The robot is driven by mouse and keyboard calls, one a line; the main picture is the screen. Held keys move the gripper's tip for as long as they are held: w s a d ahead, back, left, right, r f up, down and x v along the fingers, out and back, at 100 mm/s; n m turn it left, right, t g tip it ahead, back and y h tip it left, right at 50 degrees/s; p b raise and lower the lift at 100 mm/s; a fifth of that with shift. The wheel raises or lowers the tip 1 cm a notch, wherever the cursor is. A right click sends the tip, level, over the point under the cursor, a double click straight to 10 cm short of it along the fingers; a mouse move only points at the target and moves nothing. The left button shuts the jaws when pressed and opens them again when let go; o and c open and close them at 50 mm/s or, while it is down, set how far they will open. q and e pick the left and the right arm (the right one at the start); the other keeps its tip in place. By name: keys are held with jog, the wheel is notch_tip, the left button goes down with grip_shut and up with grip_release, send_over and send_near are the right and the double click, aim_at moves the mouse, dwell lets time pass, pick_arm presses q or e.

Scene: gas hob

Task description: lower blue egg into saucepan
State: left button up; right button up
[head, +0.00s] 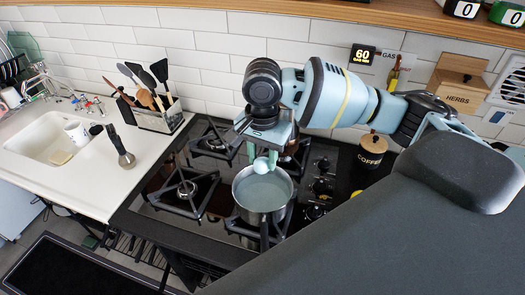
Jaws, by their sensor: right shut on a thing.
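The pale blue egg (261,165) is between the fingertips of my right gripper (261,158), which points down and is shut on it. The egg shows over the far part of the saucepan's opening. I cannot tell whether it touches the liquid. The metal saucepan (262,214) stands upright on a front burner of the hob, with grey-blue liquid inside and a dark handle (264,238) toward the front. My left gripper is not in view.
Other burners with black grates (186,189) lie left of and behind the pan. Black knobs (322,187) are to its right, near a dark coffee canister (372,151). A utensil holder (160,120) stands on the white counter at left, beside the sink (45,150).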

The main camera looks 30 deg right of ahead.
jog(key=shift+f+b, duration=0.5)
jog(key=shift+f, duration=5.45)
jog(key=shift+f, duration=0.8)
jog(key=o, duration=0.7)
jog(key=shift+o, duration=0.2)
notch_tip(320, 180, up, 8)
jog(key=p, duration=0.1)
jog(key=shift+s+f, duration=0.1)
jog(key=shift+f, duration=0.05)
